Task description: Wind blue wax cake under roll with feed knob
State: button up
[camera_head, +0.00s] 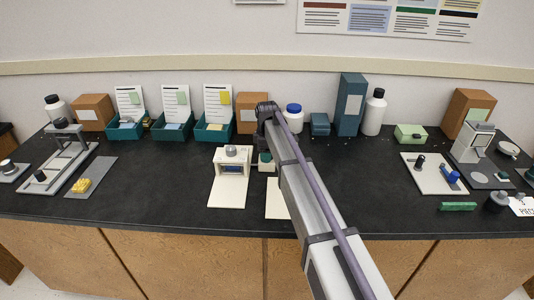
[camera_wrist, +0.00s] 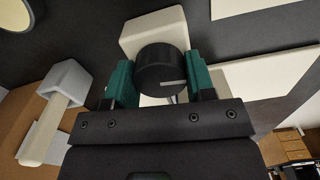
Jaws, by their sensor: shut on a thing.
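A white housing (camera_head: 232,160) stands at the middle of the bench. It has a grey round knob on top, and a blue piece (camera_head: 232,169), seemingly the wax cake, shows in its front opening. The roll cannot be made out clearly. My gripper (camera_head: 266,157) is low over a small white block just right of the housing. In the wrist view, my gripper's green fingers (camera_wrist: 162,85) are closed on both sides of a black round knob (camera_wrist: 161,68) with a pale line on its face. A white block (camera_wrist: 154,30) lies just behind the knob.
Pale boards (camera_head: 228,194) lie before the housing and partly behind my arm. Teal bins (camera_head: 213,131), boxes and bottles line the back wall. A white board with small tools (camera_head: 433,174) is at right, a grey stand (camera_head: 65,155) at left.

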jog(key=o, duration=0.9)
notch_tip(320, 180, up, 11)
jog(key=p, duration=1.1)
jog(key=shift+f, duration=0.1)
